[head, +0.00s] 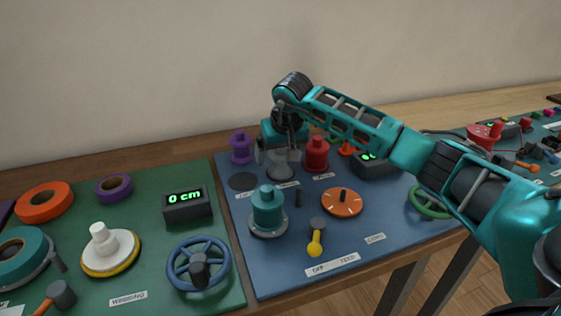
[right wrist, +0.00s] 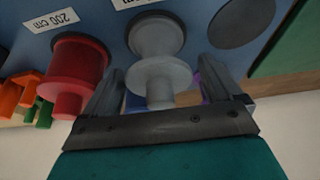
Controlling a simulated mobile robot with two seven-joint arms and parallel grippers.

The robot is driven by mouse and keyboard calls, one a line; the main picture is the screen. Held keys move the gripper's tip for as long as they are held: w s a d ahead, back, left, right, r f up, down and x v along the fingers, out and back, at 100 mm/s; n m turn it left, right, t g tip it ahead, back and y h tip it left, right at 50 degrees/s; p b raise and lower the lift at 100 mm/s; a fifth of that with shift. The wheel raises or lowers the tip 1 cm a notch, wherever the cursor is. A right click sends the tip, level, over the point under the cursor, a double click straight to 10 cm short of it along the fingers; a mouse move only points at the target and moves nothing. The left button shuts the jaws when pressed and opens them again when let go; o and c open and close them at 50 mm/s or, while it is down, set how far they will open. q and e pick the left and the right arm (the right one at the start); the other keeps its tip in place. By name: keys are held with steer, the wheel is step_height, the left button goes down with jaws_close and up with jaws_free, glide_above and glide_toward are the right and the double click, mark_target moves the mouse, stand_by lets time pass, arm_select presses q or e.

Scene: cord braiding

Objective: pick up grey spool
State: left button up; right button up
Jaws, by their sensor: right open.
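The grey spool (head: 279,168) stands on the blue mat (head: 330,255), between the purple spool and the red spool. My right gripper (head: 278,155) reaches down over it from behind and above. In the right wrist view the grey spool (right wrist: 158,62) lies between the two open fingers (right wrist: 160,85), with a gap to the fingers on each side. The fingers hold nothing. My left gripper does not show in either view.
The red spool (head: 316,154) stands close on the right, just outside one finger. The purple spool (head: 241,149) is on the left. A teal spool (head: 267,210) stands in front, beside an orange dial (head: 342,202). A dark empty disc (head: 243,181) lies at front left.

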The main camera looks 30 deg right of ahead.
steer(key=c, duration=1)
steer(key=shift+o, duration=0.2)
steer(key=shift+r, duration=0.15)
